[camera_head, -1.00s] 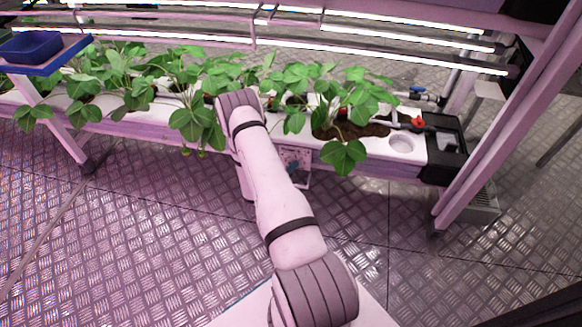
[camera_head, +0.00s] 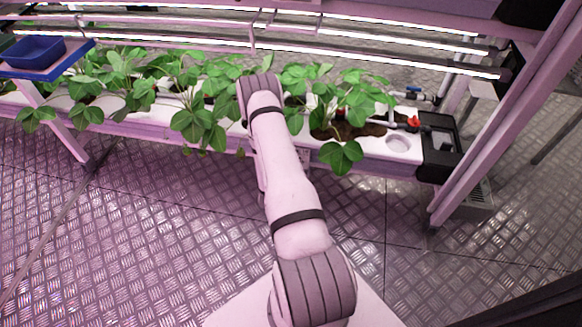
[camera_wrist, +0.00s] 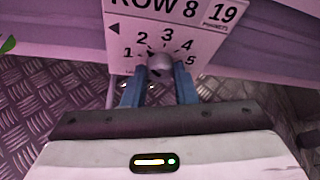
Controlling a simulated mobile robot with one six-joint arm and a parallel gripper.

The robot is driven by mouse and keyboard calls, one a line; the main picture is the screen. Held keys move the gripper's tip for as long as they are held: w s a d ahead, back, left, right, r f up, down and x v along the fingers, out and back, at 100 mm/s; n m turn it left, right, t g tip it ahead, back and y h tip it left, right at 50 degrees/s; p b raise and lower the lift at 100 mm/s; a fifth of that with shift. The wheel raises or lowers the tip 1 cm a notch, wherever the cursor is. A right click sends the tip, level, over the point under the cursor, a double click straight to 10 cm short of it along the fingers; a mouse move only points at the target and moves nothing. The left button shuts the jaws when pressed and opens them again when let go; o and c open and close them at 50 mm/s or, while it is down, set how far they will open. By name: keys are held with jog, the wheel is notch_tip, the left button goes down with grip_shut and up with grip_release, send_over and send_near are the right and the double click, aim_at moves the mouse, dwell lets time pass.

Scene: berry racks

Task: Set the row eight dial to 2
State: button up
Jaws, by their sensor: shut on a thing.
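In the wrist view the white row eight sign (camera_wrist: 190,28) shows "ROW 8", a "19" box, a black left-pointing arrow and numbers 1 to 5 in an arc. The grey dial knob (camera_wrist: 160,60) sits below the 3. My gripper (camera_wrist: 160,75) has its two blue fingers on either side of the knob and is shut on it. The knob's pointer is too small and blurred to read for certain; it seems to lean up and left, near the 2. In the head view my arm hides the gripper and the dial.
Strawberry plants (camera_head: 195,110) grow along the white trough (camera_head: 375,146) behind my arm. A blue tray (camera_head: 34,52) stands at the far left. The metal floor in front is clear.

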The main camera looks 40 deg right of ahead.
jog(key=shift+w+m, duration=0.1)
jog(key=shift+m, duration=0.3)
jog(key=shift+t, duration=0.3)
jog(key=o, duration=1)
jog(key=p+v, duration=0.2)
jog(key=v, duration=0.6)
jog(key=shift+d+r+p, duration=0.1)
jog(key=shift+p, duration=0.2)
jog(key=shift+r, duration=0.1)
